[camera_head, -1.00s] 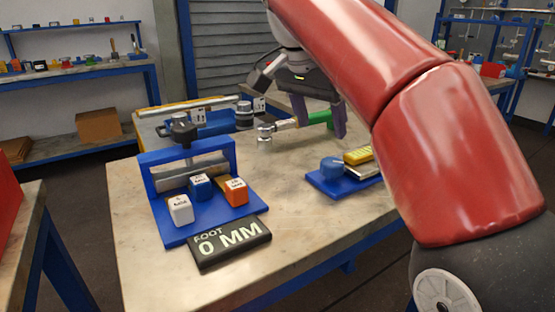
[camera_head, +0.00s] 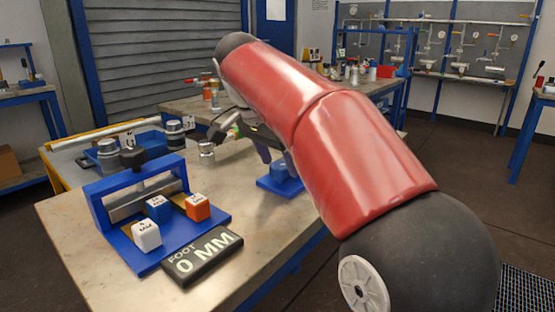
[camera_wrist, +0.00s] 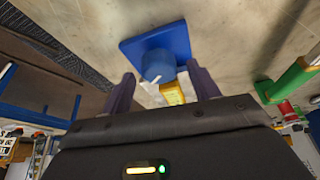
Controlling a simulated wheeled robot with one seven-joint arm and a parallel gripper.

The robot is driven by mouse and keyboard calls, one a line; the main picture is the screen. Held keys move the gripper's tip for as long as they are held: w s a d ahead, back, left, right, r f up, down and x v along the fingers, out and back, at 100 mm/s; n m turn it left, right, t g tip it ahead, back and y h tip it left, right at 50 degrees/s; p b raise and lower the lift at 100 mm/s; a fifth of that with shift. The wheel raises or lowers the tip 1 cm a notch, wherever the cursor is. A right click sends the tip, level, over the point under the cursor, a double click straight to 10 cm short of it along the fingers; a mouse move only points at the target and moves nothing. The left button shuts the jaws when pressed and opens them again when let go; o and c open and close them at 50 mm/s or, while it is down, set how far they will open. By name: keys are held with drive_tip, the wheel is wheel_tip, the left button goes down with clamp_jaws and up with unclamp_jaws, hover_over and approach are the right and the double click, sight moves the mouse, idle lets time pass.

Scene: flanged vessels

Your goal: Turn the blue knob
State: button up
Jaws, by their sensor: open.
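The blue knob (camera_head: 280,171) sits on a flat blue base (camera_head: 270,184) on the bench, partly hidden behind my arm in the head view. In the wrist view the round knob (camera_wrist: 157,66) has a pale pointer line and stands on its blue plate (camera_wrist: 150,42). A yellow block (camera_wrist: 173,94) lies beside the knob, between the fingers and the plate. My gripper (camera_wrist: 160,70) is open and empty, its two dark fingers either side of the knob in that view. In the head view my gripper (camera_head: 277,158) is close to the knob; contact cannot be told.
A blue frame (camera_head: 134,187) holds white, blue and orange cubes at the bench's left. A black sign (camera_head: 203,255) reads "FOOT 0 MM". A green-handled tool (camera_wrist: 287,82) lies right in the wrist view.

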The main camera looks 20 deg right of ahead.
drive_tip(key=shift+f, duration=0.15)
drive_tip(key=shift+c, duration=0.2)
drive_tip(key=c, duration=0.9)
drive_tip(key=shift+n, duration=0.4)
drive_tip(key=n, duration=0.2)
drive_tip(key=n+t+y, duration=0.1)
drive_tip(key=n, duration=0.1)
drive_tip(key=shift+s+d+n+t, duration=0.1)
drive_tip(key=shift+d+n+t, duration=0.05)
drive_tip(key=shift+n+t, duration=0.15)
drive_tip(key=n+y, duration=0.1)
drive_tip(key=n, duration=0.1)
drive_tip(key=n+y, duration=0.1)
drive_tip(key=n, duration=0.2)
drive_tip(key=shift+d+t, duration=0.15)
drive_tip(key=shift+t, duration=0.25)
